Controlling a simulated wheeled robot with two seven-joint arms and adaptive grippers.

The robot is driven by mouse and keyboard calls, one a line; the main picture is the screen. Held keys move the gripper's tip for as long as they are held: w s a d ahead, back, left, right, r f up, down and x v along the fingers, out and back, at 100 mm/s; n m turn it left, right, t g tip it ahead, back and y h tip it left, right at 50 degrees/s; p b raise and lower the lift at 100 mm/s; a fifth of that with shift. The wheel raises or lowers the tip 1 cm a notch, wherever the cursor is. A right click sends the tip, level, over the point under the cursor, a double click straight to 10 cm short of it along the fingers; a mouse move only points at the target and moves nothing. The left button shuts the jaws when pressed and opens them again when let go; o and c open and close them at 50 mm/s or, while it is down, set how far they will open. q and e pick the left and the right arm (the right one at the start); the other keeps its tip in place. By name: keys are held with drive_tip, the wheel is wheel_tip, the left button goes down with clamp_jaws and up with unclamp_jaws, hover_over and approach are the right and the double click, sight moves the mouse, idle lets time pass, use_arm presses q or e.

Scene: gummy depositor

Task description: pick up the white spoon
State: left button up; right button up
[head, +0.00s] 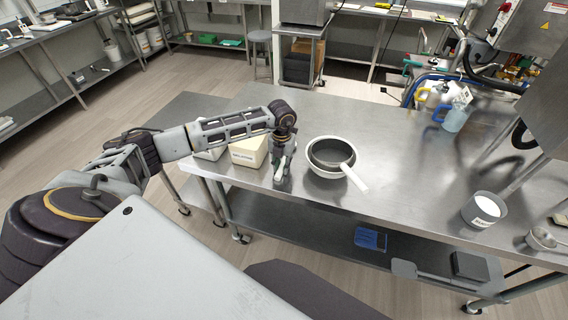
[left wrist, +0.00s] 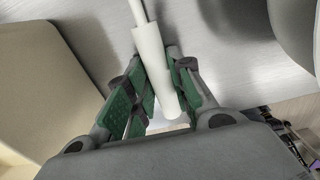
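The white spoon shows in the left wrist view as a pale round handle (left wrist: 153,62), its near end between my green-padded fingers. My left gripper (left wrist: 160,62) has a finger close on each side of the handle and looks shut on it; its bowl end is out of that view. In the head view, my left gripper (head: 281,172) points down over the table's near edge, between a cream tub and a bowl. A small white piece there looks like part of the spoon, mostly hidden by the gripper. My right gripper is not in view.
A cream tub (head: 247,152) stands just left of the gripper. A labelled cup of white contents (head: 484,210) is farther right. The steel table (head: 400,150) is clear between them.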

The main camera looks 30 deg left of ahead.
use_arm(q)
drive_tip(key=shift+c, duration=1.4)
wheel_tip(320, 180, up, 10)
drive_tip(key=b, duration=0.1)
drive_tip(key=shift+b, duration=0.3)
drive_tip(key=shift+o, duration=1.1)
clamp_jaws()
